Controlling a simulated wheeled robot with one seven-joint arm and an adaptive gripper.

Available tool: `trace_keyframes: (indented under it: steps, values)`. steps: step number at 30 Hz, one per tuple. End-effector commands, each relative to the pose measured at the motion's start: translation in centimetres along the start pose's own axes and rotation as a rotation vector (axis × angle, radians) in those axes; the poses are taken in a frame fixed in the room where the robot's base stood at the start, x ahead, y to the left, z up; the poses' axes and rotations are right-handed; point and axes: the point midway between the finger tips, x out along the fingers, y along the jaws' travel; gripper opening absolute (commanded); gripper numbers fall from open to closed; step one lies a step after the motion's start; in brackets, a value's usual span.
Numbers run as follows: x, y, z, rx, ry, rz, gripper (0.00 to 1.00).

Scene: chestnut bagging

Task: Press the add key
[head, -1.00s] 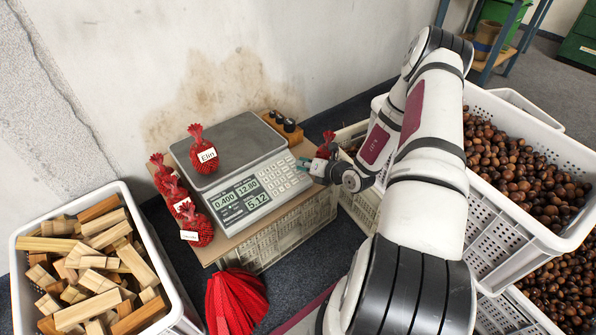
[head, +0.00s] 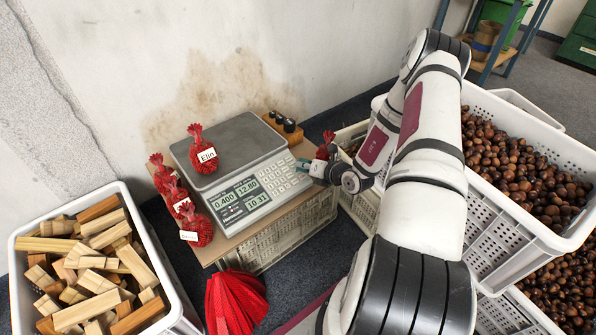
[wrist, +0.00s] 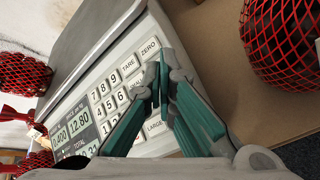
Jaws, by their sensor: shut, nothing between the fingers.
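The grey-white scale (head: 243,175) stands on a board laid over a crate. Its display (head: 240,200) reads 0.400, 12.80 and 10.31. My gripper (head: 304,166) is at the right end of the keypad. In the wrist view its shut green fingertips (wrist: 160,75) are over the keys, with nothing between them. Whether the tips touch a key cannot be told.
A red net bag labelled Elin (head: 203,155) sits on the scale pan. Several red bags stand left of the scale, another (head: 325,146) behind my gripper. Dark stamps (head: 284,122) stand behind. A wood-block crate (head: 172,290) is left; a chestnut crate (head: 490,215) is right.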

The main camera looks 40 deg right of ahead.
Motion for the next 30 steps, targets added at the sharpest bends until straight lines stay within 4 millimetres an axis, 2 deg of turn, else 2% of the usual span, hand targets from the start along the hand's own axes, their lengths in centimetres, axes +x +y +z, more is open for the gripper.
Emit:
trace_keyframes:
  steps: [11, 21, 30]
  values:
    - [0.0, 0.0, 0.0, 0.0, 0.001, 0.0, 0.0]
    - [-0.9, 0.8, 0.7, 0.0, 0.0, 0.0, 0.0]
    - [-1.0, 0.8, 0.7, 0.0, 0.0, 0.0, 0.0]
